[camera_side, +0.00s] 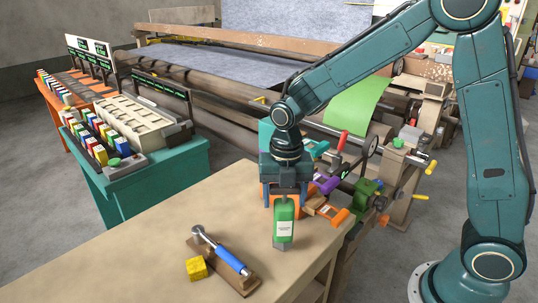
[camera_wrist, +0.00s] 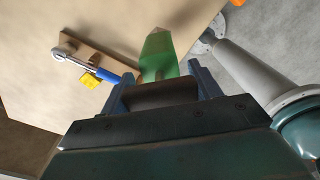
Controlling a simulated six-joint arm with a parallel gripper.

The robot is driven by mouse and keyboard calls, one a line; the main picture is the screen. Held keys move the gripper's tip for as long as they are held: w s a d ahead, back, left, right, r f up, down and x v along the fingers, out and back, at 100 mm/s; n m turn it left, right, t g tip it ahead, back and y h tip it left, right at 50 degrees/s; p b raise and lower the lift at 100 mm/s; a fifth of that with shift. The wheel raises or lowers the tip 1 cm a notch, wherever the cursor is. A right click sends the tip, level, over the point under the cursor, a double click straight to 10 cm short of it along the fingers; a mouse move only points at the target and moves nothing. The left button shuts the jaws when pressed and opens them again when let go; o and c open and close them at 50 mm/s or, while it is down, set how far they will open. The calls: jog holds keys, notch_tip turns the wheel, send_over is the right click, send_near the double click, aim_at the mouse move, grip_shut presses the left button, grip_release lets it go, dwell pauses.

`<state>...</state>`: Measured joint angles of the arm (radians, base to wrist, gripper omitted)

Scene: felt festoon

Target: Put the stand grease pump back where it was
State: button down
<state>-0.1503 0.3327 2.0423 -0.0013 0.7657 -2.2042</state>
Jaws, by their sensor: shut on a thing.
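A green bottle-shaped thing with a white label (camera_side: 284,228), which looks to be the stand grease pump, hangs upright below my gripper (camera_side: 284,196). My gripper points down and is shut on its narrow upper part. In the wrist view the green pump (camera_wrist: 158,52) sits between the two fingers of my gripper (camera_wrist: 160,82). The pump is over the right part of the tan table (camera_side: 150,240). I cannot tell whether its base touches the tabletop. The top of the pump is hidden by the jaws.
A wooden board (camera_side: 243,289) with a blue-handled metal tool (camera_side: 232,260) lies front left of the pump, beside a yellow block (camera_side: 196,268). Orange and purple clamp-like parts (camera_side: 327,184) crowd behind the pump. The table's left part is clear.

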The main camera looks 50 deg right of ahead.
aim_at(284, 202)
jog(key=shift+f, duration=1.8)
jog(key=shift+c, duration=1.8)
grip_release()
notch_tip(284, 202, up, 12)
jog(key=shift+r, duration=0.15)
